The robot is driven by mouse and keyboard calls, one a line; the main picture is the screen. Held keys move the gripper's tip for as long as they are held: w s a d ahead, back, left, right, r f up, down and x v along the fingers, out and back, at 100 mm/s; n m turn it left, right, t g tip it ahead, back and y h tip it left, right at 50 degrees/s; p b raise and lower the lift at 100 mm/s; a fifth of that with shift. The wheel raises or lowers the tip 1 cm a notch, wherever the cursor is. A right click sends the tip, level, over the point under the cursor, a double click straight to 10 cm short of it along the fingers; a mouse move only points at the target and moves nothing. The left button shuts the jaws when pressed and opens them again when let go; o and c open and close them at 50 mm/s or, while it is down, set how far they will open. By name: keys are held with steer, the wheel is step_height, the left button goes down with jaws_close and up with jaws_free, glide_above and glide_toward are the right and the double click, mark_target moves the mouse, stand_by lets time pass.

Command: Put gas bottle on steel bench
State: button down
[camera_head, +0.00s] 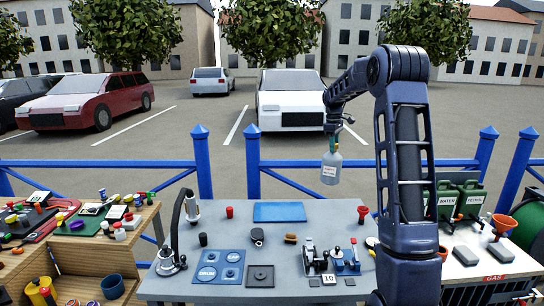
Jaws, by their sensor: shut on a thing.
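A grey gas bottle (331,172) with a white label and a greenish neck hangs upright from my gripper (334,141). My gripper is shut on the bottle's top, and its fingertips are small and partly hidden here. The bottle appears above the far right part of the grey-blue steel bench (325,215), in front of the blue fence rail in the picture. Its height above the bench top is hard to tell.
The bench carries a blue mat (279,212), a lamp-like stand (170,262), red cups (362,211), a blue plate (220,266) and small tools (318,262). Bare bench shows around the blue mat. A white-topped bench with green cans (470,200) stands right, a wooden one (75,245) left.

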mark_target(334, 157)
steer(key=m, duration=0.1)
steer(key=s+f+m, duration=0.1)
steer(key=m, duration=0.3)
steer(key=shift+s+f, duration=0.2)
steer(key=shift+f, duration=0.05)
steer(key=m, duration=0.2)
steer(key=s+f+m, duration=0.1)
steer(key=m, duration=0.3)
steer(key=shift+s+a+f+g+y, duration=0.25)
steer(key=shift+s+f+g+y, duration=0.05)
steer(key=shift+f+g+y, duration=0.1)
steer(key=s+a+r+m, duration=0.1)
steer(key=s+a+r, duration=0.2)
steer(key=s+a, duration=0.9)
steer(key=s+a+r+m, duration=0.1)
steer(key=s+a+r, duration=0.1)
steer(key=s+a, duration=0.95)
step_height(334, 157, down, 19)
steer(key=s+d, duration=0.1)
steer(key=shift+s, duration=0.4)
steer(key=shift+f, duration=0.25)
steer(key=c, duration=1)
jaws_free()
